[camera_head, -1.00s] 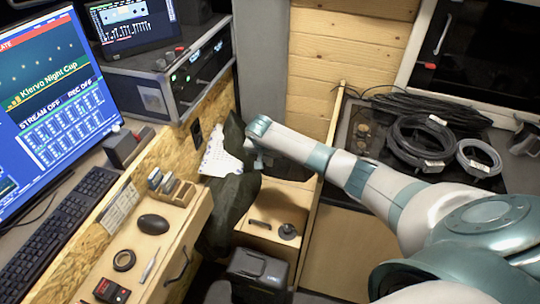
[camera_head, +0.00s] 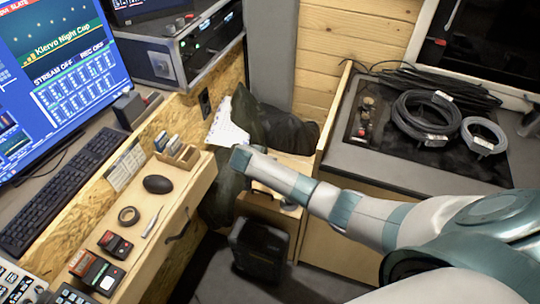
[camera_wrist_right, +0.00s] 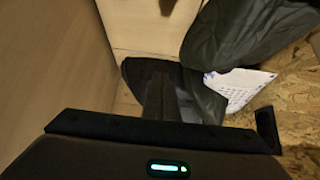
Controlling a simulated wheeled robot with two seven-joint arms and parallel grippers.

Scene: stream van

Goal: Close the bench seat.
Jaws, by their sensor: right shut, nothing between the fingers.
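The bench seat's wooden box (camera_head: 268,207) stands between the desk and the right-hand counter, partly covered by my right arm. A dark padded piece, seemingly its seat lid (camera_head: 291,131), shows at the back of the box; its exact angle is hard to tell. My right forearm reaches in from the right, its end in front of the box, and hides the fingers in the head view. In the right wrist view my right gripper (camera_wrist_right: 170,97) is shut and empty, with dark material behind its fingers; I cannot tell whether they touch. My left gripper is not in view.
Dark cloth (camera_head: 250,112) and a white printed sheet (camera_head: 226,130) hang beside the bench. An open drawer (camera_head: 178,212) juts out from the desk at left. A black case (camera_head: 260,250) stands on the floor in front. Coiled cables (camera_head: 425,118) lie on the right counter.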

